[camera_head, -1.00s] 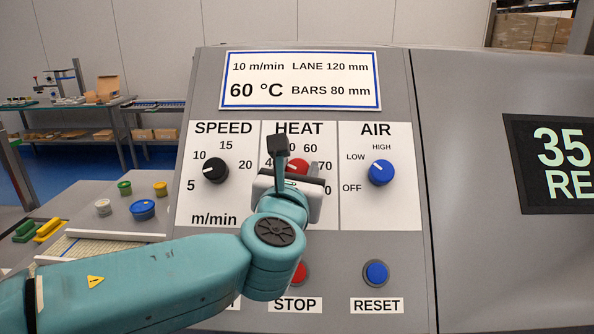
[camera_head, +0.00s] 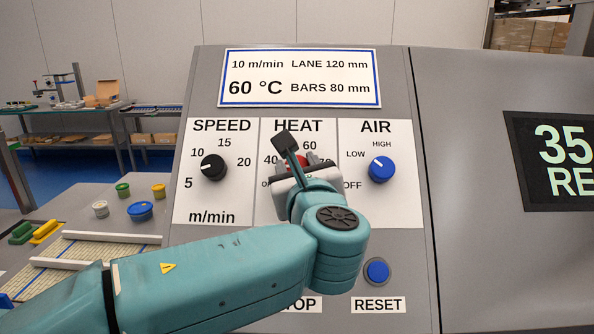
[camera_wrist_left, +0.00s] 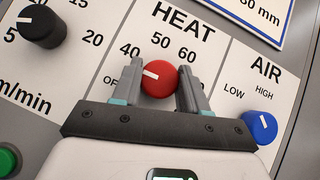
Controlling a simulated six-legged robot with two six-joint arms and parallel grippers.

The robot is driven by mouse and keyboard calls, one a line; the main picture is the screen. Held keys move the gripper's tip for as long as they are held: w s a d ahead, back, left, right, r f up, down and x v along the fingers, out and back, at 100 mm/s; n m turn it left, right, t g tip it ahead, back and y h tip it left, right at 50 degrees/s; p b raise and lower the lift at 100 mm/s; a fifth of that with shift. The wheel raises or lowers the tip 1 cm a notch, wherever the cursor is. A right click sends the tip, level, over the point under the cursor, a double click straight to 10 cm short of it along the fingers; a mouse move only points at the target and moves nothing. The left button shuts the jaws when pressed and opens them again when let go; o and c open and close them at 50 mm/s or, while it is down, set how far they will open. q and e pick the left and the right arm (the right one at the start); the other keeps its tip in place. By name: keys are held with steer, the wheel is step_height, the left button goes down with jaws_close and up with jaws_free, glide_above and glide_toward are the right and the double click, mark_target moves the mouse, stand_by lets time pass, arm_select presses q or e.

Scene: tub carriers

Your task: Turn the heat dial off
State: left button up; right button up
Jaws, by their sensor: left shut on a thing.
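The red heat dial (camera_head: 295,161) sits on the white HEAT panel under the 40, 50 and 60 labels. My left gripper (camera_head: 297,163) is at the dial and partly covers it and the scale. In the left wrist view the fingers (camera_wrist_left: 158,82) stand on both sides of the red dial (camera_wrist_left: 159,80), shut on it. Its white mark points left and slightly up, between OFF and 40. The OFF label (camera_wrist_left: 110,82) shows just left of the left finger. My right gripper is not in view.
The black speed dial (camera_head: 213,167) is left of the heat dial and the blue air dial (camera_head: 381,169) is right. A blue reset button (camera_head: 376,271) is below. My left arm hides the stop button. A display (camera_head: 553,162) is at far right.

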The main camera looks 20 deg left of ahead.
arm_select(q)
steer(key=shift+d+n+g+y+p, duration=0.1)
steer(key=shift+n+g+y+p, duration=0.95)
steer(key=shift+n, duration=1.35)
steer(key=shift+g+y+b, duration=0.25)
steer(key=shift+b, duration=0.05)
steer(key=o, duration=0.8)
steer(key=shift+o, duration=1.3)
steer(key=shift+s+r, duration=0.1)
steer(key=shift+d, duration=0.15)
steer(key=b+v, duration=0.2)
steer(key=v, duration=1.4)
